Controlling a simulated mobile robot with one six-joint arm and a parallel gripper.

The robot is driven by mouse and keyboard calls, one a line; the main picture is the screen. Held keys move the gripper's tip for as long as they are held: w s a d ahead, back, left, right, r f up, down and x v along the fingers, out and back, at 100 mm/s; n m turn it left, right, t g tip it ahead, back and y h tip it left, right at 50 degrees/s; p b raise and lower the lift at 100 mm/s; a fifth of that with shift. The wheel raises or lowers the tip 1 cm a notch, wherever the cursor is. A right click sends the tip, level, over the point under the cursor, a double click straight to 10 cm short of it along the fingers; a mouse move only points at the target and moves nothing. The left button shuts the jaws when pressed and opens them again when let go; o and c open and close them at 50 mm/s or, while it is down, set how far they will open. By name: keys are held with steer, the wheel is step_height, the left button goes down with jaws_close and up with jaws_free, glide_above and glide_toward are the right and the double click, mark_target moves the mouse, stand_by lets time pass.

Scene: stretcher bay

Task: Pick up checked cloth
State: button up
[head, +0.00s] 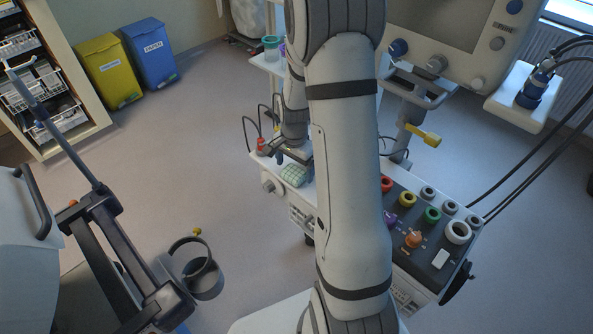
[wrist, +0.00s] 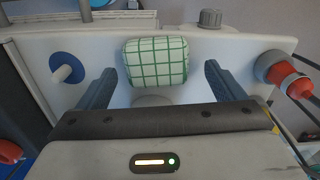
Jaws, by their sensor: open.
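The checked cloth (wrist: 157,62) is a folded or rolled white pad with green grid lines. In the wrist view it lies on a white surface (wrist: 215,50), ahead of my gripper and between the lines of its two fingers. My gripper (wrist: 160,82) is open, with one dark finger on each side and nothing held. In the head view the cloth (head: 294,175) shows as a small pale green patch on the white cart, just below my gripper (head: 290,157). My arm hides part of the cart there.
A blue disc with a white peg (wrist: 67,68) stands left of the cloth, and an orange-red connector (wrist: 292,84) right of it. A panel with coloured sockets (head: 425,225) is right of my arm. A grey cup holder (head: 203,272) stands front left. Open floor lies left of the cart.

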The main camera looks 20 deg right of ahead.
mark_target(294, 169)
steer(key=shift+f, duration=0.15)
steer(key=c, duration=1.1)
steer(key=shift+o, duration=0.2)
step_height(294, 169, up, 10)
steer(key=b, duration=0.1)
